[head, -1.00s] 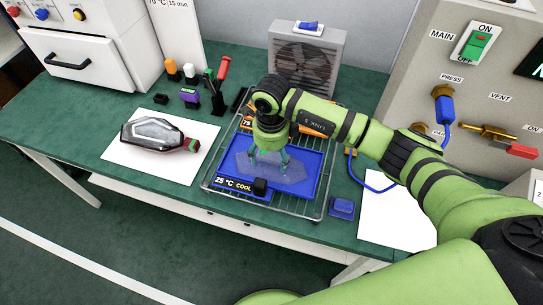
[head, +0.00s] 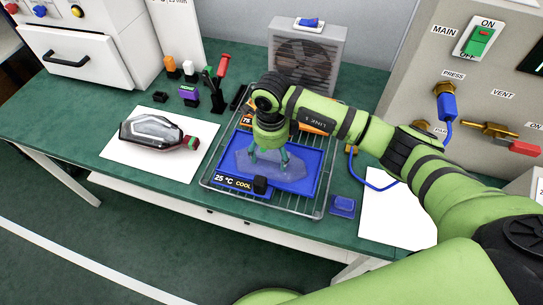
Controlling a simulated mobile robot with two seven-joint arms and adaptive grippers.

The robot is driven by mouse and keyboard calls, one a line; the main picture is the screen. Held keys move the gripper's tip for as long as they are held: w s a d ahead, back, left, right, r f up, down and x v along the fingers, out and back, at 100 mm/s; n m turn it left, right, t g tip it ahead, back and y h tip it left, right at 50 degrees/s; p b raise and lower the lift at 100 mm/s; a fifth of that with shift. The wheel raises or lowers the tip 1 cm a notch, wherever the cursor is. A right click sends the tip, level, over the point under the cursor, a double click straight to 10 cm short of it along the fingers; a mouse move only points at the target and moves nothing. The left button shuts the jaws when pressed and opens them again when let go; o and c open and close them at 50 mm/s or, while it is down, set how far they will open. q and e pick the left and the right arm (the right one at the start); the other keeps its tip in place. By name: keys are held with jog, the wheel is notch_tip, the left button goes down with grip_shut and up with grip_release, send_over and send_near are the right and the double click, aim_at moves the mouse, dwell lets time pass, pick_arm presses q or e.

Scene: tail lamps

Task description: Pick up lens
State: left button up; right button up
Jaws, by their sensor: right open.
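The lens (head: 290,172) is a translucent, bluish, elongated piece lying flat on the blue tray (head: 302,187), which sits on a wire rack. My right gripper (head: 269,160) reaches down over the lens from above, its teal fingers spread apart at the lens's left part. Whether the fingers touch the lens I cannot tell. The gripper and wrist hide part of the lens and the back of the tray. A grey and clear lamp body (head: 152,133) with a red and green end lies on a white sheet at the left. My left gripper is not in view.
The wire rack (head: 324,205) carries an orange-marked area at the back, partly behind my arm. A fan box (head: 305,62) stands behind it. A blue block (head: 343,206) is right of the rack; a control panel (head: 480,80) with a blue hose stands at the right.

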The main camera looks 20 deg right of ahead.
jog(key=shift+s, duration=0.1)
jog(key=c, duration=1.3)
jog(key=shift+s+f, duration=0.1)
